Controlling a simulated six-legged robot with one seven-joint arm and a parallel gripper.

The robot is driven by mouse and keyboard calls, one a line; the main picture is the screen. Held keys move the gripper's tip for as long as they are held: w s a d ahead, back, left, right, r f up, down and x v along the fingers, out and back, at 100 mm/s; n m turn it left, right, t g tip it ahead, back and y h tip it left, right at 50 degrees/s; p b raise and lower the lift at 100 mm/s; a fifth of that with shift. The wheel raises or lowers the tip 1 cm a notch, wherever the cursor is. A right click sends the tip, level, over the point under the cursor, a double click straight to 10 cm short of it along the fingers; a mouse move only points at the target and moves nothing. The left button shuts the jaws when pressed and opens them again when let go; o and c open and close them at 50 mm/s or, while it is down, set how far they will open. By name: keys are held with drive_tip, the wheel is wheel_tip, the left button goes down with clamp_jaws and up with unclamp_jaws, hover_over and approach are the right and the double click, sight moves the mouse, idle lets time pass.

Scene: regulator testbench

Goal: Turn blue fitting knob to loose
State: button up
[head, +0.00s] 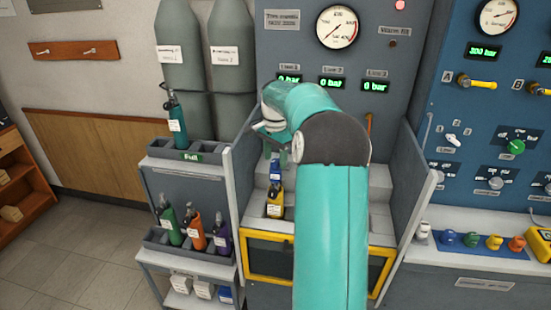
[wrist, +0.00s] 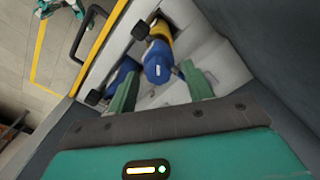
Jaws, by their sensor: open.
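In the wrist view, a blue rounded cap or fitting (wrist: 158,66) on a yellow body (wrist: 159,30) shows between the two green fingers of my gripper (wrist: 160,69). The fingers are apart and I see a gap on both sides of the blue part. A second blue part (wrist: 122,72) lies left of it, partly behind the left finger.
A rack of green, orange and purple bottles (head: 195,230) stands left. A blue panel (head: 475,130) and a shelf with coloured fittings (head: 470,240) stand right.

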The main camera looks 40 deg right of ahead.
drive_tip(key=shift+s+f, duration=0.1)
drive_tip(key=shift+f, duration=0.25)
drive_tip(key=c, duration=1)
